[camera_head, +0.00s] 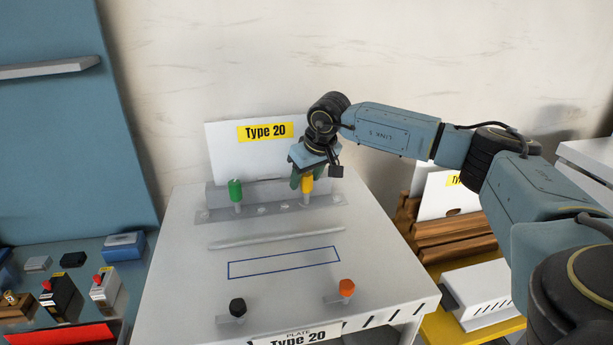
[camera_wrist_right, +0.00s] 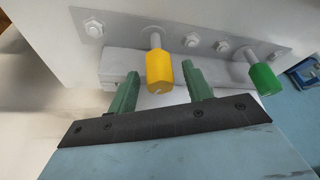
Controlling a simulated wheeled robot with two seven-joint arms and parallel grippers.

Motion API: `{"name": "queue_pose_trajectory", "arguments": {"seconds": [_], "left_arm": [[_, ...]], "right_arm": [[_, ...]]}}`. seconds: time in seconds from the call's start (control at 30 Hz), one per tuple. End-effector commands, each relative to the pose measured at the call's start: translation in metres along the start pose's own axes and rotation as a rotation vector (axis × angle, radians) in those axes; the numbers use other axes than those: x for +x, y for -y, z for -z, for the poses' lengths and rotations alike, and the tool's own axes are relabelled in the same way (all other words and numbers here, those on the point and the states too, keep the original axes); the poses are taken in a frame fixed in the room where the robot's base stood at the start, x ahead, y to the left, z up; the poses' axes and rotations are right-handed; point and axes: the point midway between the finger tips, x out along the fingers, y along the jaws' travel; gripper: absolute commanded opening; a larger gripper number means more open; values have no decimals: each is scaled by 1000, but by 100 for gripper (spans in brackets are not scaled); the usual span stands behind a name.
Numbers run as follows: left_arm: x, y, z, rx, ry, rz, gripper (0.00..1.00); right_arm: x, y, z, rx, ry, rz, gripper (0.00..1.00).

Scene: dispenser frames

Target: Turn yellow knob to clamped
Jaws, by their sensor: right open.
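The yellow knob (camera_head: 307,185) sits on the right end of a grey bracket at the back of the white dispenser table. In the right wrist view the yellow knob (camera_wrist_right: 159,72) hangs from its stem, between the two green fingers. My right gripper (camera_head: 301,178) is at the knob from above and behind; in the wrist view the gripper (camera_wrist_right: 160,90) is open, with a gap visible on either side of the knob. Part of the knob is hidden by the gripper in the head view. My left gripper is not in view.
A green knob (camera_head: 236,191) stands left on the same bracket (camera_head: 265,206). A black knob (camera_head: 237,307) and an orange knob (camera_head: 346,288) are at the table front. A white Type 20 sign (camera_head: 226,152) stands behind. Wooden blocks (camera_head: 455,236) lie to the right.

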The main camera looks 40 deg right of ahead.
Motion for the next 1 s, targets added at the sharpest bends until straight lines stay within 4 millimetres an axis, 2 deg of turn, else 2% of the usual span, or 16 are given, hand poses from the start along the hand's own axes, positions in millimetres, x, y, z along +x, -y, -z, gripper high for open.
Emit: {"name": "queue_pose_trajectory", "arguments": {"seconds": [0.17, 0.27, 0.37, 0.7, 0.8, 1.0], "left_arm": [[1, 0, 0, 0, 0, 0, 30], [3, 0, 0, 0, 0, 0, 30], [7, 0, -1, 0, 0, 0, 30], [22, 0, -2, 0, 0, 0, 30], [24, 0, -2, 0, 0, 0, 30], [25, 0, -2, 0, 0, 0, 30]], "right_arm": [[-1, 0, 0, 0, 0, 0, 50], [-9, 0, 0, 0, -1, 0, 50], [-25, 0, 0, 1, -3, 1, 50], [-100, 0, 0, 0, -3, 1, 50], [-116, 0, 0, 0, -4, 0, 50], [-133, 0, 0, 0, 0, 0, 50]]}}
